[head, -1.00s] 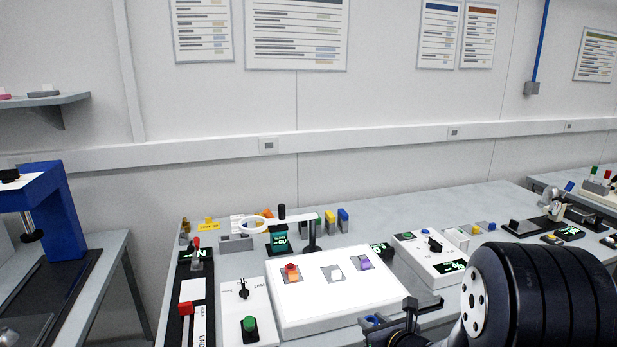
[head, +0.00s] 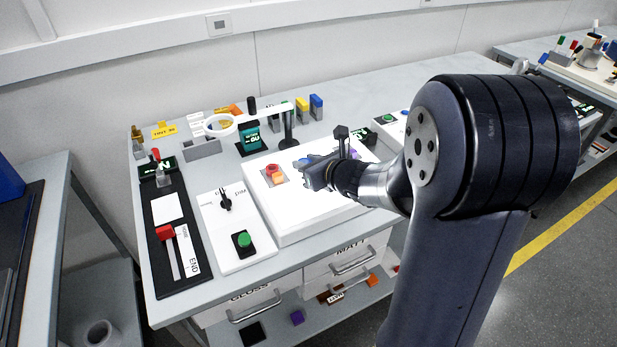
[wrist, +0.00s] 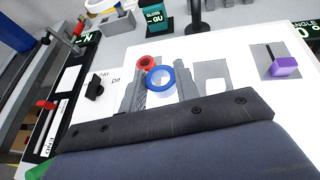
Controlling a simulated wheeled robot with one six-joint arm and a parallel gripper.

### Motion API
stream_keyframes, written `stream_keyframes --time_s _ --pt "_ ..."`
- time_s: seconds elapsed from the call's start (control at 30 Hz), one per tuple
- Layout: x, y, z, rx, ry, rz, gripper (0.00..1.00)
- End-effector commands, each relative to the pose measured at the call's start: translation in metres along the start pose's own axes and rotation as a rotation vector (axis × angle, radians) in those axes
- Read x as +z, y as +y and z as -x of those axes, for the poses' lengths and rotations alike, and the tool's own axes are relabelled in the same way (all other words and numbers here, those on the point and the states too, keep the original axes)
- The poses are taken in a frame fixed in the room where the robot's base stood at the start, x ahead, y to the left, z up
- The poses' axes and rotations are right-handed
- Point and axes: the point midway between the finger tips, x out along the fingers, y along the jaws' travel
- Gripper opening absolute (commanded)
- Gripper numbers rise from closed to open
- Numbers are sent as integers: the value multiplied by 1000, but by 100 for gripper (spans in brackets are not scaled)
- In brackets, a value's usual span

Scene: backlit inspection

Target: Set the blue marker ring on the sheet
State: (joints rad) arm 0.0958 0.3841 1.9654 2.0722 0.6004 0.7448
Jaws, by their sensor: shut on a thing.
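My gripper (head: 308,165) is shut on the blue marker ring (wrist: 161,80), which shows between the fingers in the wrist view. In the head view a little of its blue shows at the fingertips. The gripper is over the bright white lit panel (head: 300,222), whose surface carries grey patches. A red ring (wrist: 147,63) is just beyond the blue ring in the wrist view; in the head view the red piece (head: 272,169) lies left of the gripper. My gripper and arm hide the middle of the panel. I cannot tell whether the blue ring touches the surface.
A purple piece (wrist: 285,66) sits on a grey patch at the right. A magnifier (head: 219,124) on a post (head: 289,125) stands behind the panel. A white switch box (head: 231,228) with a green button is left of the panel. Two drawers are below the tabletop.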

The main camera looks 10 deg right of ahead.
Motion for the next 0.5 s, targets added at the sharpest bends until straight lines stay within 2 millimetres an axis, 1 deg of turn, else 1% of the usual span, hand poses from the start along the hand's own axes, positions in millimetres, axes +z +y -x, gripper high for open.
stream_keyframes --time_s 0.03,0.1,0.23,0.4,0.5 --pt "-13 0 -5 2 3 -4 9" --pt "-21 0 -9 0 2 -2 9" --pt "-30 0 -13 1 0 -1 9" --pt "-52 0 -22 1 2 -2 9" --pt "-60 0 -25 1 1 -1 9"
